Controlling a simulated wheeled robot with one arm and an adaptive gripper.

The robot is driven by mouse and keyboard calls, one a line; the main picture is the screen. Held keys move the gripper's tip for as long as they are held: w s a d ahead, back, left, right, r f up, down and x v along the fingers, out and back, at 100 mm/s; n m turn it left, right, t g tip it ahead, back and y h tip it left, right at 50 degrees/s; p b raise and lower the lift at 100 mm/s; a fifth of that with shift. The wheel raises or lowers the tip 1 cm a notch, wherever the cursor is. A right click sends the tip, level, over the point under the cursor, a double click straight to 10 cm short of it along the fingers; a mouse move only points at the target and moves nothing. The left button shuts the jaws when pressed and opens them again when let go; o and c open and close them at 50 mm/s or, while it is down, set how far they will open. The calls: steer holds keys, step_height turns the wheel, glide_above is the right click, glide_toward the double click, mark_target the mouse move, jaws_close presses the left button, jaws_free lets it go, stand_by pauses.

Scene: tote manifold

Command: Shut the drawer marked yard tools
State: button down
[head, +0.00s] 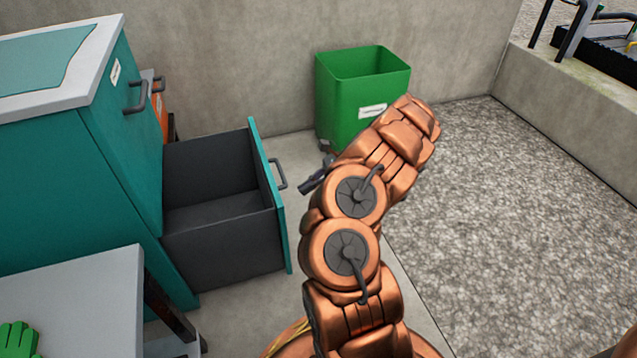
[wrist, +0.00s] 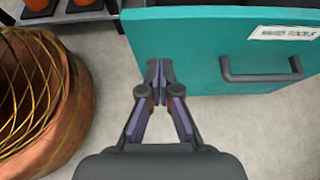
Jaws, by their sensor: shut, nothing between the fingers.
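The teal cabinet (head: 60,190) stands at the left in the head view, with one lower drawer (head: 283,235) pulled well out and its grey inside empty. That drawer's teal front (wrist: 205,55) fills the upper right of the wrist view, with a grey bar handle (wrist: 262,70) and a white label too blurred to read for sure. A drawer above it (head: 125,140) is shut. My gripper (wrist: 157,85) is shut and empty, with its fingertips by the lower left part of the drawer front. Whether they touch it I cannot tell. My arm mostly hides the gripper in the head view.
A green open bin (head: 335,95) stands by the wall behind the drawer. A grey table (head: 75,305) is at the lower left, near the cabinet. Gravel ground (head: 480,200) lies open at the right, bounded by a low concrete wall (head: 570,100).

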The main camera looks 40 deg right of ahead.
steer(key=a, duration=0.1)
steer(key=w+a+b, duration=0.1)
steer(key=a, duration=0.1)
steer(key=w+a+b, duration=0.1)
steer(key=shift+a+f, duration=0.35)
steer(key=shift+a, duration=0.05)
